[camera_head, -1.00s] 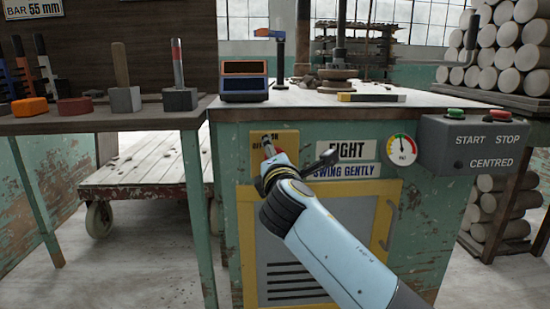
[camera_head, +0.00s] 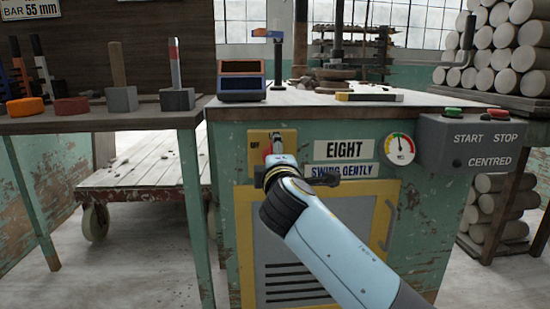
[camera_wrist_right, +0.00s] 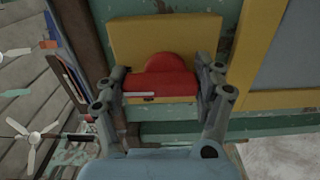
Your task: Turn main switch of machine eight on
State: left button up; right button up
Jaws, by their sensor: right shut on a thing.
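The main switch of machine eight is a red rotary knob (camera_wrist_right: 168,80) with a bar handle and a white line, on a yellow plate (camera_head: 255,137). The plate is on the green machine front, left of the EIGHT sign (camera_head: 344,149). My right gripper (camera_head: 274,142) is at the plate, its tip pointing nearly straight up in the head view. In the right wrist view its fingers (camera_wrist_right: 162,86) are shut on the red handle from both sides. OFF shows at the plate's left; the gripper hides the ON mark. My left gripper is out of view.
A grey START/STOP box (camera_head: 474,145) and a round gauge (camera_head: 399,149) are right of the switch. A yellow-framed vent panel (camera_head: 291,286) is below.

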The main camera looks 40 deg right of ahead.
jog(key=shift+f, duration=0.15)
jog(key=o, duration=1.2)
jog(key=shift+c, duration=0.2)
jog(key=shift+s, duration=0.1)
jog(key=v, duration=0.7)
jog(key=shift+a, duration=0.15)
jog(key=shift+s, duration=0.1)
